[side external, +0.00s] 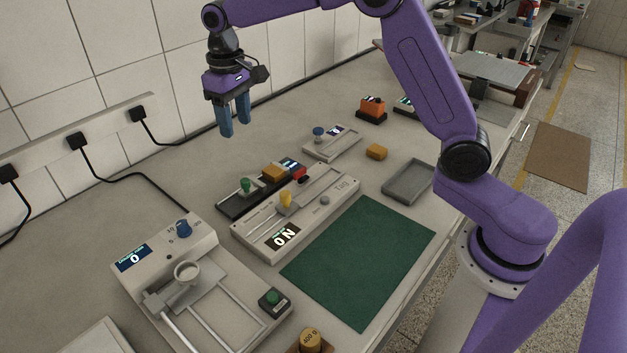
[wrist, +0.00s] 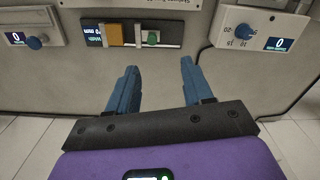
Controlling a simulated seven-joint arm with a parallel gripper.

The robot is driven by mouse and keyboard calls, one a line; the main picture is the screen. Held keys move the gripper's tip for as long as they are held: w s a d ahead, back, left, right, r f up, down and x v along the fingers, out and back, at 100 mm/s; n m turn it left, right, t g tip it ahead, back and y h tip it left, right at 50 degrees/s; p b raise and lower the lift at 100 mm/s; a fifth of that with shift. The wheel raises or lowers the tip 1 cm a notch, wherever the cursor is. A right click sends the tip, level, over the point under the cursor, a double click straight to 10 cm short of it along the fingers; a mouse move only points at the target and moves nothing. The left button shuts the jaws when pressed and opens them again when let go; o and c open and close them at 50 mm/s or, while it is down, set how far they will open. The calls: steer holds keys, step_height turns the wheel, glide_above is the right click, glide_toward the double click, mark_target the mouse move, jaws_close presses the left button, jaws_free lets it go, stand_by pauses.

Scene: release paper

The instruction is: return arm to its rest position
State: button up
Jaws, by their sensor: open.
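My gripper (side external: 235,116) has two blue fingers and hangs pointing down in the side external view, high above the back of the bench near the tiled wall. In the wrist view the same gripper (wrist: 160,82) shows its fingers spread apart with nothing between them. It touches nothing. My purple arm is raised and reaches across the bench from its base at the right.
Below stand a black slider device (side external: 236,204), a grey "0 N" device (side external: 265,230) and a device with a blue knob (side external: 203,232). A green mat (side external: 360,262), a grey tray (side external: 408,181) and an orange box (side external: 372,106) lie farther right. The mat is bare.

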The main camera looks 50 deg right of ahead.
steer(key=s+d+n, duration=0.2)
steer(key=s+n, duration=0.5)
steer(key=s, duration=2.1)
steer(key=s+d+f+n, duration=0.3)
steer(key=s+d, duration=0.2)
steer(key=s, duration=0.4)
steer(key=shift+s+d, duration=0.2)
steer(key=shift+d, duration=0.1)
